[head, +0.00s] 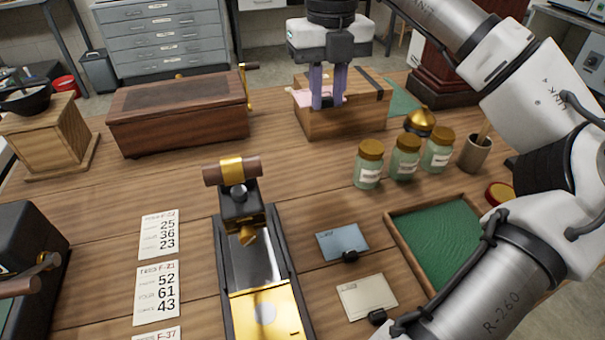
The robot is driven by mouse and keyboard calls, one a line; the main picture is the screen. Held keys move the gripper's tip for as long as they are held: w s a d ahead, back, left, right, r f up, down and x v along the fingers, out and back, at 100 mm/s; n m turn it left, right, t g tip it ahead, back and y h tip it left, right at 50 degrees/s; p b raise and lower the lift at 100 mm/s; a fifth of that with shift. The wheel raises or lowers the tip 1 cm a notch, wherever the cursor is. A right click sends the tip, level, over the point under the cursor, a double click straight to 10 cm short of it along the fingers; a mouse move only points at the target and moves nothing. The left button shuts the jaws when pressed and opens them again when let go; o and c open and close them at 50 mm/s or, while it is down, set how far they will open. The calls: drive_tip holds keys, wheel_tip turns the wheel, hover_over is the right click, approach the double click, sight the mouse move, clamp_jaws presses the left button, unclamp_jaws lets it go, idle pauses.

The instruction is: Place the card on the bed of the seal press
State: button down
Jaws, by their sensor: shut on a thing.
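My gripper (328,101) is at the top centre, over a wooden box. Its two purple fingers point down and are shut on a pink card (302,97), around what looks like a dark tab on it. The fingers hide part of the card, and I cannot tell whether it touches the box. The seal press (240,207) stands front centre, black with a brass and brown handle on top. Its long base has a grey plate and a brass plate (285,297) at the near end. A blue card (341,241) and a cream card (365,296), each with a black tab, lie right of the press.
The wooden box (363,121) is below my gripper. Several printed number cards (158,235) lie left of the press. Three green jars (368,165), a brass-domed object (421,121) and a green-lined tray (402,232) stand to the right. A long wooden chest (178,116) is at the back left.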

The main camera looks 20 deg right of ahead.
sight(317, 188)
drive_tip(key=shift+w+a+b, duration=0.2)
drive_tip(key=shift+w+b, duration=0.55)
drive_tip(key=shift+w, duration=0.1)
wheel_tip(317, 188, down, 20)
drive_tip(key=shift+r, duration=0.1)
drive_tip(key=c, duration=1.3)
unclamp_jaws()
drive_tip(key=shift+o, duration=0.2)
